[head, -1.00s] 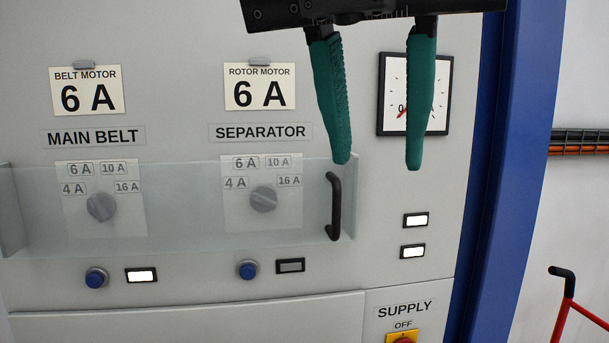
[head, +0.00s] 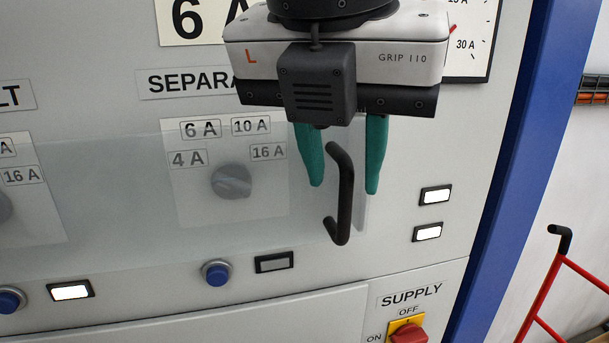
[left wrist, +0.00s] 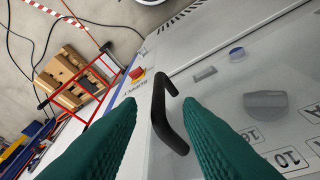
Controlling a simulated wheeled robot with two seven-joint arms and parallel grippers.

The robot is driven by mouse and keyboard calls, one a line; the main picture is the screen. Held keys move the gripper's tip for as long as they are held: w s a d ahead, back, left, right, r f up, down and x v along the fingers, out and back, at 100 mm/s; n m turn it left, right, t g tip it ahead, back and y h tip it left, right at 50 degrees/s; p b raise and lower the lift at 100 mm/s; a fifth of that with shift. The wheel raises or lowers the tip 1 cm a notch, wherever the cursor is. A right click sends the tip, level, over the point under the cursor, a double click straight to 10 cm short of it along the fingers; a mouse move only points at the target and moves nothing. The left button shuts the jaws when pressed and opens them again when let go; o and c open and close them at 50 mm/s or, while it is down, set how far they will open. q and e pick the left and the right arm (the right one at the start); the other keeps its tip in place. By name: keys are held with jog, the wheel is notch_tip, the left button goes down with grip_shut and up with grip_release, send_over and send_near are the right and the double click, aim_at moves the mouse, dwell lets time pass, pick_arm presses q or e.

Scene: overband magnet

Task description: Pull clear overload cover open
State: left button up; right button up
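The clear overload cover (head: 110,215) spans the grey panel in front of the separator dial (head: 232,181). It looks shut, lying across the dials. Its black upright handle (head: 344,195) is at its right end and also shows in the left wrist view (left wrist: 160,112). My left gripper (head: 343,188) is open, with its green fingers on either side of the handle's upper part. In the left wrist view, my left gripper (left wrist: 159,103) has the handle in the gap between its fingertips, with no clear grip on it. My right gripper is out of view.
Below the cover are a blue button (head: 217,273) and a dark indicator (head: 274,262). Two lit indicators (head: 428,232) sit right of the handle. The red supply switch (head: 408,333) is lower right. A red-framed trolley (head: 550,290) stands beyond the blue cabinet edge.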

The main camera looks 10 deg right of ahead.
aim_at(345, 178)
pick_arm(q)
jog(key=shift+x, duration=1.9)
grip_shut()
